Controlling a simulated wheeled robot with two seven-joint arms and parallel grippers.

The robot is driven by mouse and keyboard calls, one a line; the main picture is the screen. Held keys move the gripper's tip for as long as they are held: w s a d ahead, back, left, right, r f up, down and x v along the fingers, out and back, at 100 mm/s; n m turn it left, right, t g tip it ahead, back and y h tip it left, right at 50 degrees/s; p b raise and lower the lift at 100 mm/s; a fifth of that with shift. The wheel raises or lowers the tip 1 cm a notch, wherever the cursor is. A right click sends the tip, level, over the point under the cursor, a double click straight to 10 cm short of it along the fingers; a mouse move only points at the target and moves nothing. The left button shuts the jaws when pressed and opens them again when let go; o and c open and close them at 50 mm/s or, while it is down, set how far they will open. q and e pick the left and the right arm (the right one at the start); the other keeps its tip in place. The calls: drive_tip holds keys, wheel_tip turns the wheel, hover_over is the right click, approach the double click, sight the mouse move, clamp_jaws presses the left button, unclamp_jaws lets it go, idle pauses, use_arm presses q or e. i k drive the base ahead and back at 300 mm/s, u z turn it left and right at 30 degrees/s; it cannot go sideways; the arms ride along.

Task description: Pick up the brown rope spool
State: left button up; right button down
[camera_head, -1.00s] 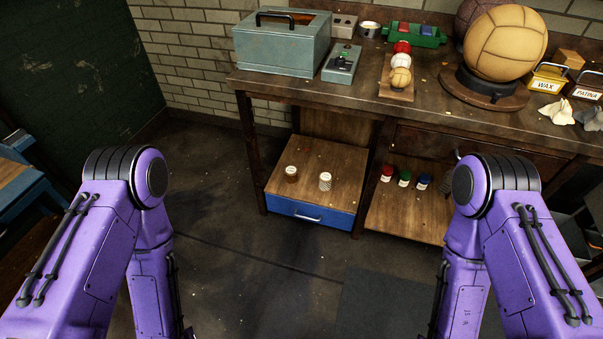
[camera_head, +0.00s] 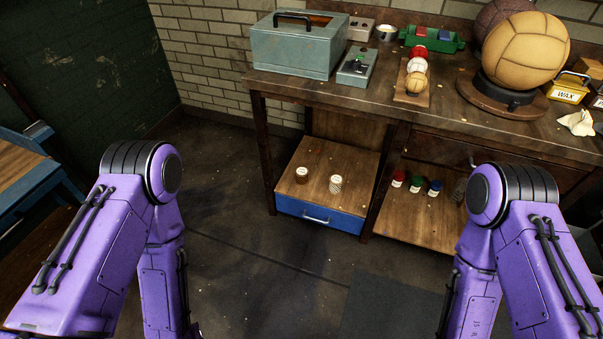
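A small brown spool (camera_head: 301,175) with a pale top stands upright on the left lower shelf (camera_head: 327,163) of the workbench, above a blue drawer front. A whitish spool (camera_head: 336,184) stands just right of it. Both are too small to make out the winding clearly. My two purple arms show at the left and right sides of the view, with their lower parts running down out of the frame. Neither gripper shows. Nothing covers the brown spool.
The workbench top (camera_head: 400,112) holds a grey-blue toolbox (camera_head: 298,45), a large tan ball (camera_head: 526,50) on a stand and small balls. Red, green and blue jars (camera_head: 416,184) stand on the right lower shelf. A blue-framed table (camera_head: 40,165) is at left. Floor before the bench is clear.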

sight(302, 172)
drive_tip(key=u, duration=0.25)
drive_tip(key=i, duration=1.4)
drive_tip(key=z, duration=0.7)
